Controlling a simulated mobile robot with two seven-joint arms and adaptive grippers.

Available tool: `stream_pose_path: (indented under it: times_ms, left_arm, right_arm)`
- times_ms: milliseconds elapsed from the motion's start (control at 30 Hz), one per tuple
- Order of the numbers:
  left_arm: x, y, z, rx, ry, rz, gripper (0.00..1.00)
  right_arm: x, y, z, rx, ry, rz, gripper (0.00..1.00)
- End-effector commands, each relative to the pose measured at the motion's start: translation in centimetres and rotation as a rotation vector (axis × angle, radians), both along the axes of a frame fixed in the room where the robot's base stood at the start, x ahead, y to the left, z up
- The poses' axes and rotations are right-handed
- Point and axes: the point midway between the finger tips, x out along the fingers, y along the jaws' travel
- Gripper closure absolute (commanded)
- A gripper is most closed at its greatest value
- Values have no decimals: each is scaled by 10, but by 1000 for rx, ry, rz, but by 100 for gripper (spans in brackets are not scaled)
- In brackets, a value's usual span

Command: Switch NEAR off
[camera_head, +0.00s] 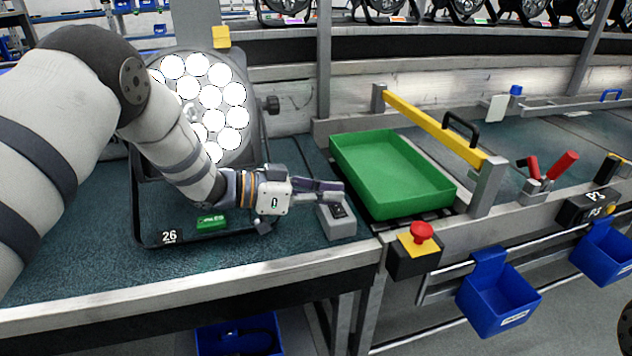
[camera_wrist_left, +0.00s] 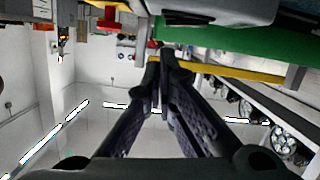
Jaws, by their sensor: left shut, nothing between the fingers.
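A small grey switch box (camera_head: 337,222) with a black rocker on top sits at the bench's front right corner. No NEAR label is readable on it. A par can light (camera_head: 213,97) with its round lamps glowing white stands behind my left arm, which hides part of it. My left gripper (camera_head: 338,190) is shut and empty, pointing right, with its tips just above and behind the switch box; I cannot tell whether they touch it. In the left wrist view its closed fingers (camera_wrist_left: 162,72) show below a grey body at the top edge. My right gripper is not in view.
A green tray (camera_head: 385,170) lies right of the switch box, beside a yellow bar (camera_head: 432,128). A red stop button (camera_head: 422,231) stands on the front rail. Blue bins (camera_head: 497,300) hang in front.

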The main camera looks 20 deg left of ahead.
Motion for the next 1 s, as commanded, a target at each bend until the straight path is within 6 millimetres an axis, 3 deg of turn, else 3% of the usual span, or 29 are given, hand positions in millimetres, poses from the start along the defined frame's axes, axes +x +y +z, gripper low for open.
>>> stream_pose_path:
  times_ms: [100,467,633,867,1000]
  left_arm:
    - [-1,0,-10,1,-2,0,100]
    - [-2,-1,-12,1,-3,-1,100]
    - [-5,-2,-24,1,-1,0,100]
    - [-4,-2,-21,1,-3,0,100]
    - [-8,-11,5,1,-15,0,100]
  right_arm:
    - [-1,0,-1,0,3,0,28]
    - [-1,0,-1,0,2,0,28]
    - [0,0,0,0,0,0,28]
    - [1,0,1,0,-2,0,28]
    - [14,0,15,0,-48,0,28]
